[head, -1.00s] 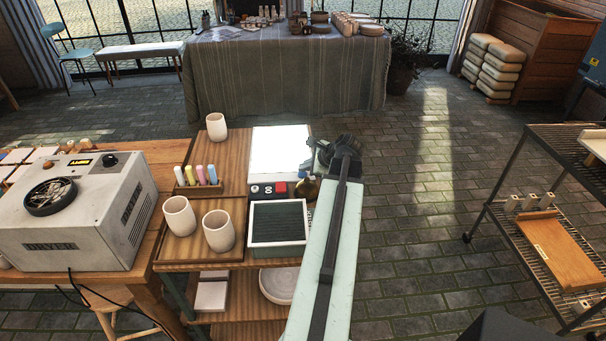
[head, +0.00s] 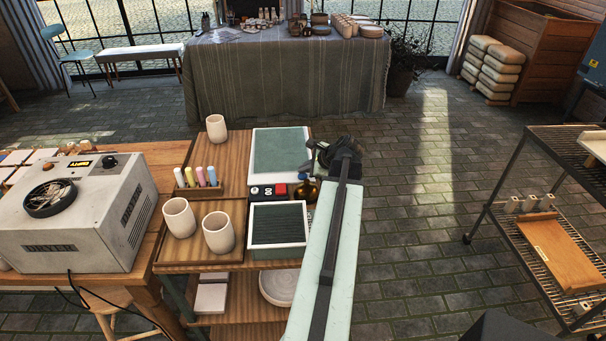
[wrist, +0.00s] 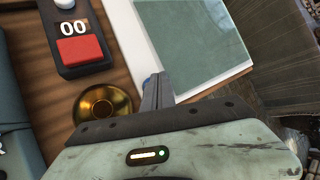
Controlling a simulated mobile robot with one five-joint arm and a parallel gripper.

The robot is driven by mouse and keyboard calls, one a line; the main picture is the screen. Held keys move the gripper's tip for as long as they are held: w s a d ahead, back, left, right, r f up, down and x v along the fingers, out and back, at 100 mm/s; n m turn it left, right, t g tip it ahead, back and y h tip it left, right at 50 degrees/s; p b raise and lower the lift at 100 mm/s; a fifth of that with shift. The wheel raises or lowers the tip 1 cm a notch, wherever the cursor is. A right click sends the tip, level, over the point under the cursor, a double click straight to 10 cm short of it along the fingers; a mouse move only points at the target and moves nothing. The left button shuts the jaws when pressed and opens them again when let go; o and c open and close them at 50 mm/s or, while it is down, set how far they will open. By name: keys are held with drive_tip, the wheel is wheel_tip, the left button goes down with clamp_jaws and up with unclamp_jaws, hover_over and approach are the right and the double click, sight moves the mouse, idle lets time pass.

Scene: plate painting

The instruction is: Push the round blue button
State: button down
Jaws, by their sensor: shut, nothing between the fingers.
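A small patch of blue (wrist: 147,79) shows at the left of my fingertips in the wrist view, at the lower edge of a white-framed panel; it may be the round blue button, mostly hidden by my fingers. In the head view my gripper (head: 324,153) is at the panel's right edge. The panel (head: 281,151) has a dull green face.
A box with a red square button (wrist: 80,49) and a "00" display lies left of my fingers. A round brass object (wrist: 103,103) stands close by. Cups (head: 218,232), chalk-like sticks (head: 200,176) and a grey machine (head: 80,210) stand further left.

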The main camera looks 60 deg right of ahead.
sight(305, 176)
drive_tip(key=shift+r+p, duration=0.3)
drive_tip(key=shift+r, duration=0.3)
wheel_tip(305, 176, up, 6)
drive_tip(key=p, duration=0.6)
